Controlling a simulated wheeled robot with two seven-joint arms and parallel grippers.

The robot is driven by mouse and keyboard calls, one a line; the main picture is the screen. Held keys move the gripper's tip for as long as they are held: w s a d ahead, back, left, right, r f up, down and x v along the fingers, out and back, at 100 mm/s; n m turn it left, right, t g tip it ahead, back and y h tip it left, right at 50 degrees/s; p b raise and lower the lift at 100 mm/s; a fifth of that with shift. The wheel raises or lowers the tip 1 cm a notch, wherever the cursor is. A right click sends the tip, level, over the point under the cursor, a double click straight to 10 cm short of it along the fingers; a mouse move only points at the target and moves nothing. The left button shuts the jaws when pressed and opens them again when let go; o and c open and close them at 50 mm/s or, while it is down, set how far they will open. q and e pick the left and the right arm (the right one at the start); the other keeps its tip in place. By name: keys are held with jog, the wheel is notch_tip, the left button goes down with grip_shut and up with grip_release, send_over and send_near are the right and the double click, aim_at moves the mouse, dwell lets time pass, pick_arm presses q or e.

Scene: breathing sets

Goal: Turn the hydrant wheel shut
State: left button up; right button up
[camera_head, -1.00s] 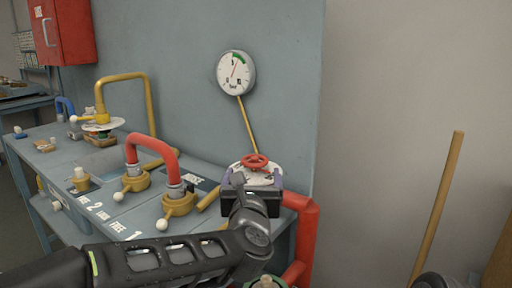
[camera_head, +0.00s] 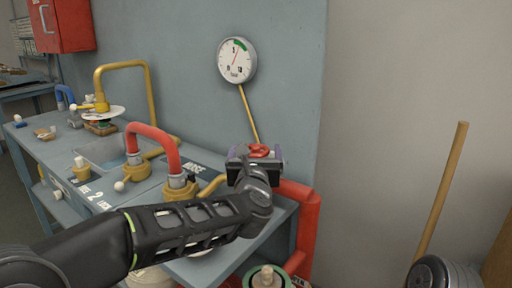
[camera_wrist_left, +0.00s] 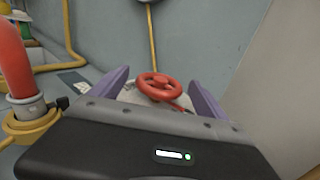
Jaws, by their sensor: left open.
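The red hydrant wheel (camera_head: 259,150) is small and sits on top of the hydrant near the right end of the bench, in front of the wall. In the left wrist view the wheel (camera_wrist_left: 160,87) shows whole, with its spokes and hub, ahead of and between my purple fingers. My left gripper (camera_head: 256,153) is open, with a finger on either side of the wheel's line in view. I cannot tell from the views how far the fingertips are from the rim. The gripper body hides the lower part of the hydrant. My right gripper is not in view.
A red pipe (camera_head: 300,215) runs beside the bench end. A round gauge (camera_head: 237,60) with a yellow tube hangs on the wall. A wooden pole (camera_head: 440,190) leans at the right.

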pick_arm(q)
jog(key=shift+w, duration=0.85)
jog(key=shift+c, duration=0.6)
